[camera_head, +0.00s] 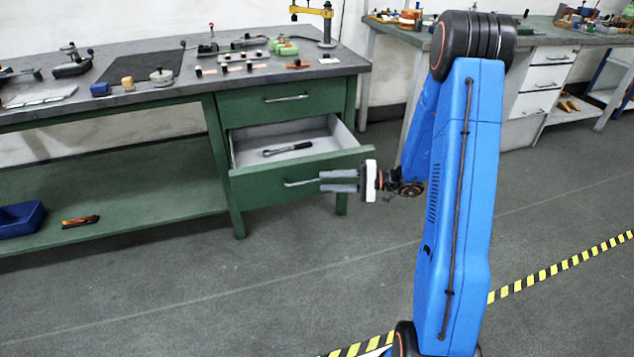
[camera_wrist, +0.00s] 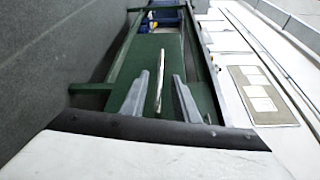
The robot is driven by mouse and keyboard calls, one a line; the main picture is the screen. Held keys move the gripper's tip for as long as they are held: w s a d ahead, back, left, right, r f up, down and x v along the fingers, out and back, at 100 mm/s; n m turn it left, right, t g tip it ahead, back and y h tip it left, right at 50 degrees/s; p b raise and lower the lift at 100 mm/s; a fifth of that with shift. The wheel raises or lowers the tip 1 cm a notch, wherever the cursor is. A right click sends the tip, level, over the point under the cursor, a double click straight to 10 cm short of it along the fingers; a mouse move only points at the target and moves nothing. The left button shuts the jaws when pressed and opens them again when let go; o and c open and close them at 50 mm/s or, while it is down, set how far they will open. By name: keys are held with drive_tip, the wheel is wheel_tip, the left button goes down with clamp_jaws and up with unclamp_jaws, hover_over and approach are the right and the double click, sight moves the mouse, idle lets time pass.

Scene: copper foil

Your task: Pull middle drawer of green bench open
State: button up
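The green bench (camera_head: 226,142) stands at the left with a drawer unit at its right end. The drawer (camera_head: 262,181) below the top one is pulled well out, and a dark wrench (camera_head: 287,149) lies in its grey inside. Its bar handle (camera_head: 298,183) is on the green front. My gripper (camera_head: 322,181) is at the right part of this handle, its two fingers apart. In the wrist view the handle (camera_wrist: 160,80) shows between the open fingers (camera_wrist: 163,82), with gaps on both sides. Whether the fingertips reach past the bar is unclear.
The top drawer (camera_head: 262,102) is shut. Tools and small parts lie on the bench top (camera_head: 150,47). A blue bin (camera_head: 20,220) sits on the lower shelf. A second bench (camera_head: 540,30) with white drawers stands behind my arm. The grey floor in front is clear.

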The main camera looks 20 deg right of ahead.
drive_tip(key=f+v, duration=0.1)
drive_tip(key=v, duration=0.9)
drive_tip(key=shift+d+r, duration=0.35)
drive_tip(key=shift+r, duration=0.15)
drive_tip(key=shift+s, duration=0.15)
drive_tip(key=s+a+r+n+g+h, duration=0.2)
drive_tip(key=s+a+r+g+h, duration=0.15)
drive_tip(key=s+a, duration=0.35)
drive_tip(key=s+a+r+n+g+h, duration=0.35)
drive_tip(key=s+a+r, duration=0.2)
drive_tip(key=s, duration=0.35)
drive_tip(key=s+d+r+t+h, duration=0.1)
drive_tip(key=s+r+t+h, duration=0.1)
drive_tip(key=s, duration=0.5)
drive_tip(key=s+d+r+n+t+h, duration=0.1)
drive_tip(key=s+d+r+t+h, duration=0.1)
drive_tip(key=s+r+h, duration=0.3)
drive_tip(key=shift+s+t+h, duration=0.7)
drive_tip(key=shift+s+h, duration=0.2)
drive_tip(key=shift+s, duration=0.55)
